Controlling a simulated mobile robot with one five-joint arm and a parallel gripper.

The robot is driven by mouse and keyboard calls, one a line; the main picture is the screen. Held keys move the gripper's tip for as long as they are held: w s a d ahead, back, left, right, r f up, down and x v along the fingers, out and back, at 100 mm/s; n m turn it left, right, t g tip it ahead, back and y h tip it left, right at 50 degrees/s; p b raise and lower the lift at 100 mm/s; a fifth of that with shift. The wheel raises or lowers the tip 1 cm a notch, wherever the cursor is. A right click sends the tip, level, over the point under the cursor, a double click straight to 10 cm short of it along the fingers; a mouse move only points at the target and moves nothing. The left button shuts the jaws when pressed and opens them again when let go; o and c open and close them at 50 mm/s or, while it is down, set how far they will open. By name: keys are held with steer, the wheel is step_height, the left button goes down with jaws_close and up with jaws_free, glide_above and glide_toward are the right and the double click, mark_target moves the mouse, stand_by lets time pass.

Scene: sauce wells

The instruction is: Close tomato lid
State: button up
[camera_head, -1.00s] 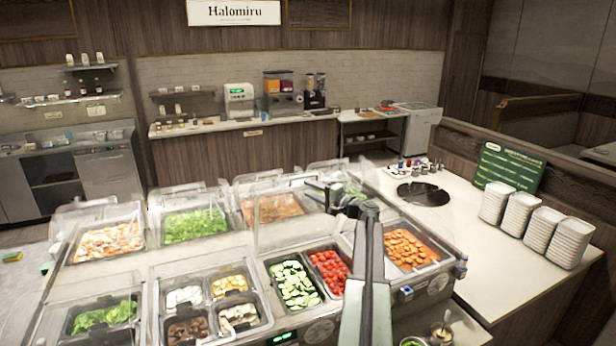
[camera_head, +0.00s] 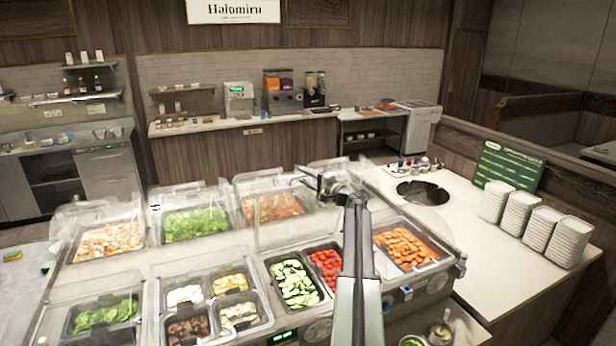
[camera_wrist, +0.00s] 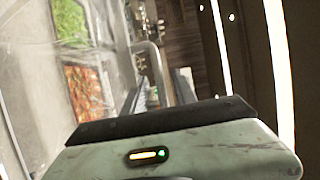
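The tomatoes (camera_head: 324,262) lie in a black pan beside the cucumber slices, partly hidden behind my arm. A clear lid (camera_head: 285,218) stands raised above these two pans. My gripper (camera_head: 322,183) is at the upper right edge of this lid, high over the counter. In the wrist view my gripper (camera_wrist: 159,90) shows two dark fingers spread apart. A grey bent bar (camera_wrist: 155,62), perhaps a lid's edge or handle, shows between or just beyond them. I cannot tell whether the fingers touch it.
Cucumbers (camera_head: 293,283) lie left of the tomatoes, and a pan of orange slices (camera_head: 405,248) lies right of my arm. Other clear lids stand raised along the back row. The white counter (camera_head: 470,250) at right has free room before the stacked white containers (camera_head: 555,240).

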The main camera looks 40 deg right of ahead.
jaws_close()
stand_by(1.3)
